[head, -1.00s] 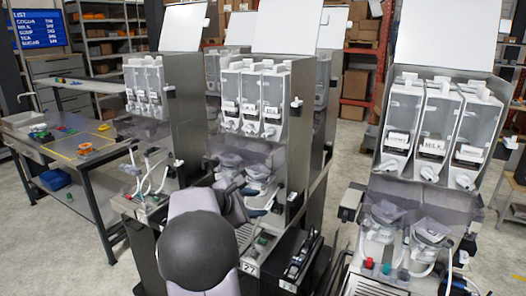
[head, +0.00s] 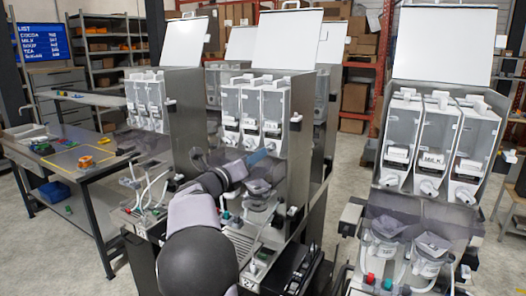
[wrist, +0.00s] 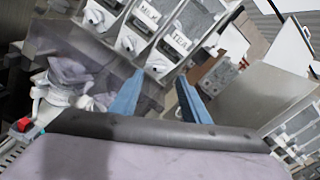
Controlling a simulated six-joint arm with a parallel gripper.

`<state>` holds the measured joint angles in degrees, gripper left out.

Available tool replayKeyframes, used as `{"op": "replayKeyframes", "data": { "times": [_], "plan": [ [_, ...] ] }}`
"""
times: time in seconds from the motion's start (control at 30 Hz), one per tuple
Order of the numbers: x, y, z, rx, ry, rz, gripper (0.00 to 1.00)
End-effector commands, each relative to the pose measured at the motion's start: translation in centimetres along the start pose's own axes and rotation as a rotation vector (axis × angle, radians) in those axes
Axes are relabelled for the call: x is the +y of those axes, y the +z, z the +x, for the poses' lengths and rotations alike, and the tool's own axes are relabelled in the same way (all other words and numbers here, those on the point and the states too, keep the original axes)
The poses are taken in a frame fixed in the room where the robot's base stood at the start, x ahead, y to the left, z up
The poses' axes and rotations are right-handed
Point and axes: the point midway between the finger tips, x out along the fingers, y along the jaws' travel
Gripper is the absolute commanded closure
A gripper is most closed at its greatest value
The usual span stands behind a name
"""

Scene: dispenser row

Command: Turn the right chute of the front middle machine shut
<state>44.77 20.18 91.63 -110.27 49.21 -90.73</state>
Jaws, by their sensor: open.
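The front middle machine (head: 301,120) stands upright with three clear canisters in a row. Its right canister (head: 273,108) is labelled TEA in the wrist view (wrist: 180,42), with MILK beside it. The white right chute (wrist: 159,68) sits at the foot of that canister. Its turn position is too small to tell. My gripper (wrist: 160,98) is open and empty, its two blue fingers pointing up toward the right chute from just below. The fingers look apart from the chute. In the head view my gripper (head: 258,157) is below the canister row, partly hiding the machine's middle.
Grey mixing cups (head: 258,188) and hoses sit below the chutes. A similar machine (head: 440,130) stands on the right and another (head: 150,100) on the left. A work table (head: 75,160) is at far left. Open floor lies between the middle and right machines.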

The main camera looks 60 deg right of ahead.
Motion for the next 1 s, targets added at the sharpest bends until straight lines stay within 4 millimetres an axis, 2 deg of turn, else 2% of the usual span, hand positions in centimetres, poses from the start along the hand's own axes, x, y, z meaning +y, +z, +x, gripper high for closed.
{"op": "replayKeyframes", "data": {
  "times": [0.53,0.7,1.0],
  "plan": [
    [-0.1,0.2,6.0,0.002,0.000,0.002,0.58],
    [-0.1,0.0,6.9,0.001,0.000,0.002,0.58],
    [0.0,-0.1,7.0,0.001,0.000,0.003,0.58]
  ]
}}
